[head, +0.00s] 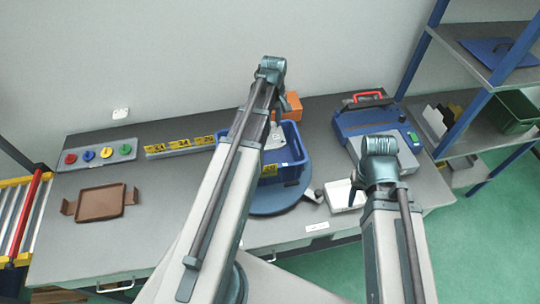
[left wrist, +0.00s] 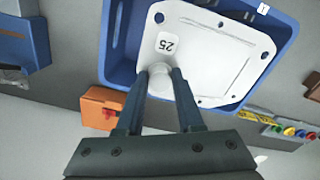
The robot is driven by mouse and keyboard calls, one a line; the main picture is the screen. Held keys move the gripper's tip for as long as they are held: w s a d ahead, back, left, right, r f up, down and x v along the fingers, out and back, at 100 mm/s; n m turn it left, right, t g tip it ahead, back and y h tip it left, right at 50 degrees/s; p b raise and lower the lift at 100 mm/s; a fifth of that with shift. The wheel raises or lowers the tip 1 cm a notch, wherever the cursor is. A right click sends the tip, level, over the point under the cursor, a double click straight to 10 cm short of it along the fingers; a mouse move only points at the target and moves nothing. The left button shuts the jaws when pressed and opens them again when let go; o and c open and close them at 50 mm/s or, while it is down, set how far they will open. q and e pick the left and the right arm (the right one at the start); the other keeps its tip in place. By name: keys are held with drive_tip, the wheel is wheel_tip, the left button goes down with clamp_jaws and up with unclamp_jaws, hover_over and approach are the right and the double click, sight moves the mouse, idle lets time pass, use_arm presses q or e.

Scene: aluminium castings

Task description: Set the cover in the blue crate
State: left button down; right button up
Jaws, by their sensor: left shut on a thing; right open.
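The cover is a white plate with corner holes and a "25" label (left wrist: 215,55), seen in the left wrist view. My left gripper (left wrist: 160,75) is shut on the cover's round white knob. My right gripper (head: 354,190) is open, right of the crate.
The crate stands on a round blue disc (head: 270,203). A white box (head: 339,196) lies near my right gripper. A blue machine with a red handle (head: 368,121) stands behind. An orange block (head: 292,104) is behind the crate. A brown tray (head: 100,202) and coloured-disc tray (head: 98,155) lie left.

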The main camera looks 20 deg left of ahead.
use_arm(q)
wheel_tip(320, 180, down, 12)
drive_tip(key=b, duration=1)
drive_tip(key=shift+r+b, duration=0.1)
drive_tip(key=shift+b, duration=0.25)
wheel_tip(320, 180, down, 5)
drive_tip(key=b, duration=0.4)
drive_tip(key=shift+r+b, duration=0.15)
drive_tip(key=shift+b, duration=0.2)
drive_tip(key=shift+r, duration=0.1)
drive_tip(key=c, duration=1)
unclamp_jaws()
drive_tip(key=o, duration=0.5)
drive_tip(key=shift+c, duration=0.2)
